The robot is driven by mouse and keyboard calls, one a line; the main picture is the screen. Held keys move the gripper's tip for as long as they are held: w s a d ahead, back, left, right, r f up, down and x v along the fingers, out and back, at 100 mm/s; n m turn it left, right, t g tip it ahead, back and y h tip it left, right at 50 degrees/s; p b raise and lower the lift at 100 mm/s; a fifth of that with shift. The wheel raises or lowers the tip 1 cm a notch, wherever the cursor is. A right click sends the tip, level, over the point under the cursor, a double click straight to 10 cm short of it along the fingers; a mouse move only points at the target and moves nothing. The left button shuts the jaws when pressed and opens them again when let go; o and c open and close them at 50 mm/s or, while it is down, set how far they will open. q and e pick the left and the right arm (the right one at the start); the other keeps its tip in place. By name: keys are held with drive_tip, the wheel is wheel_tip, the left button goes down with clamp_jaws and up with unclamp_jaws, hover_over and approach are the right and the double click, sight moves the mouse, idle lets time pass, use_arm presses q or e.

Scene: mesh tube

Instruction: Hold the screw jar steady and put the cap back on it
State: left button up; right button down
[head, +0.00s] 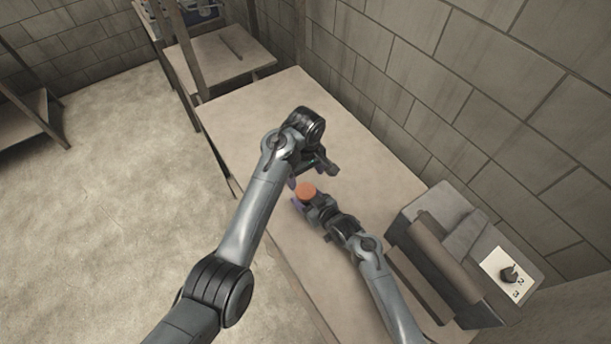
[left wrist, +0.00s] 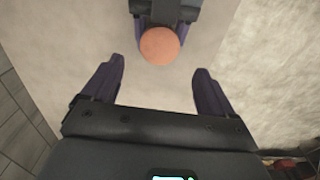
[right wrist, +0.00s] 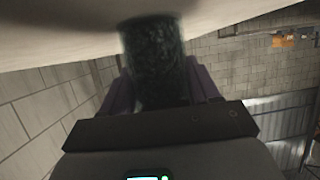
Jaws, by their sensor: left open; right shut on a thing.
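The orange cap (head: 305,190) appears as a round disc over the jar at the right gripper; it also shows in the left wrist view (left wrist: 159,45). I cannot tell whether it is seated. The dark, greenish jar (right wrist: 153,55) shows in the right wrist view between the purple fingers. My right gripper (head: 311,201) is shut on the jar. My left gripper (head: 312,176) is open and empty, just beyond the cap in the head view. In the left wrist view the cap lies ahead of its fingertips (left wrist: 160,66), roughly centred between them. The jar's upper end is hidden in the right wrist view.
The long table (head: 250,110) is bare around the grippers. A grey machine with a roller (head: 445,257) and a numbered knob (head: 509,273) stands at its right end. A brick wall runs along the far side. A smaller table (head: 222,62) stands behind.

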sight(306, 190)
idle(0.3)
use_arm(q)
drive_tip(key=shift+f, duration=4)
drive_tip(key=shift+c, duration=0.5)
drive_tip(key=c, duration=1)
drive_tip(key=m, duration=0.6)
drive_tip(key=shift+m, duration=0.3)
drive_tip(key=o, duration=1.2)
drive_tip(key=shift+c, duration=0.2)
